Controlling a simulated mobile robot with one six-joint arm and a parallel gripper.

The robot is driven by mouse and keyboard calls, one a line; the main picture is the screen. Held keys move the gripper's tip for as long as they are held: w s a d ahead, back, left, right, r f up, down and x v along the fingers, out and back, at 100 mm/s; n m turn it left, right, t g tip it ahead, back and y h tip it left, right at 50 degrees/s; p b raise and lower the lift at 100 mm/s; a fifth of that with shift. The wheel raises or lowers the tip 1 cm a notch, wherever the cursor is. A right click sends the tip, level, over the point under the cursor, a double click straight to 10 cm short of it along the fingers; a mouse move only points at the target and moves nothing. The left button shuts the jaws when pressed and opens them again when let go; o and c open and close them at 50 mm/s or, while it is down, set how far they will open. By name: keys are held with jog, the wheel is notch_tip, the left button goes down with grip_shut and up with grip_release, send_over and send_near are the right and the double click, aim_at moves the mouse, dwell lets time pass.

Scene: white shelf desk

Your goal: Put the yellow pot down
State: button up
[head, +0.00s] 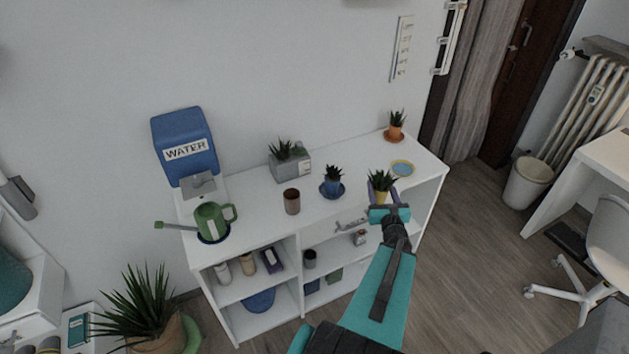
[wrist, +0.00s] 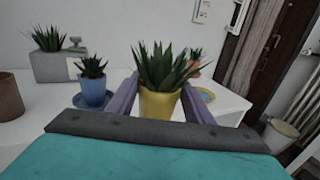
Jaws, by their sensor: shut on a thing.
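The yellow pot (wrist: 159,106) with a spiky green plant is between the two purple fingers of my gripper (wrist: 160,100) in the wrist view. In the head view the yellow pot (head: 382,196) shows at the right front part of the white shelf desk (head: 340,165), partly hidden by my gripper (head: 384,192). My gripper is shut on the pot, which is upright. I cannot tell whether the pot's base touches the desk top. A yellow-rimmed blue saucer (head: 402,168) lies empty just behind and to the right of the pot.
A blue pot on a blue saucer (head: 332,188) stands left of the yellow pot. An orange pot (head: 395,132) stands at the back right corner. A brown cup (head: 292,202), grey planter (head: 290,165), green watering can (head: 213,220) and blue water box (head: 184,146) are further left.

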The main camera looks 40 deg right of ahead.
jog(key=shift+w+f, duration=0.1)
jog(key=shift+w, duration=0.15)
jog(key=shift+d+b, duration=0.1)
jog(key=shift+b, duration=0.35)
jog(key=shift+w+d+f+b, duration=0.2)
jog(key=shift+w+d+b, duration=0.25)
jog(key=shift+b, duration=0.6)
jog(key=shift+w+d+b, duration=0.35)
jog(key=shift+d+b, duration=0.05)
jog(key=shift+b, duration=0.65)
jog(key=b+x, duration=0.3)
jog(key=shift+f, duration=0.2)
jog(key=b+x, duration=0.1)
jog(key=b, duration=0.7)
jog(key=shift+w+d+f, duration=0.1)
jog(key=shift+w+d, duration=0.1)
jog(key=shift+d, duration=0.05)
jog(key=b, duration=0.4)
jog(key=shift+w+d+b, duration=0.15)
jog(key=shift+d+b, duration=0.2)
jog(key=shift+b, duration=0.05)
